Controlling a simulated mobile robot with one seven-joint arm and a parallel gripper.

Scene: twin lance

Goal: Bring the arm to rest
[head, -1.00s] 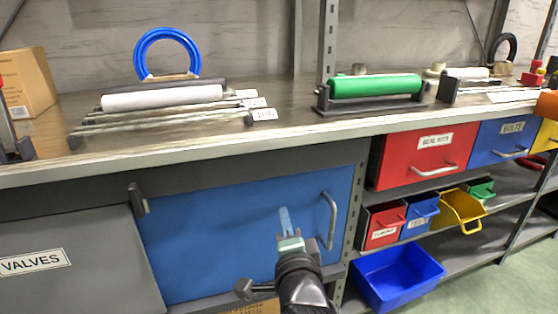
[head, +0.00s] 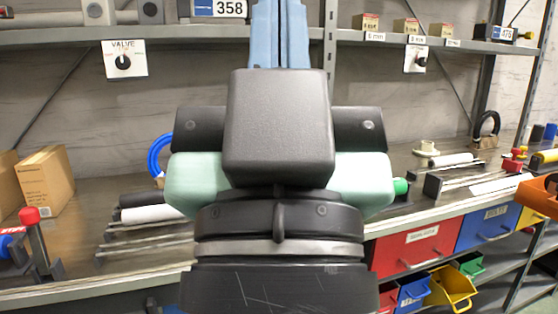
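My gripper (head: 280,35) is raised close in front of the head camera and points straight up. Its two light blue fingers lie side by side against each other, and their tips are cut off by the top edge of the view. Nothing shows between the visible parts of the fingers. The black and pale green gripper body and my wrist fill the middle of the view and hide part of the workbench (head: 140,262) and the wall behind it.
An upper shelf (head: 440,42) with small boxes runs behind my gripper. On the bench are a cardboard box (head: 46,186), a red-knobbed post (head: 36,240), a white roller (head: 150,213) and a partly hidden blue ring (head: 158,152). A red drawer (head: 412,249) sits below, right.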

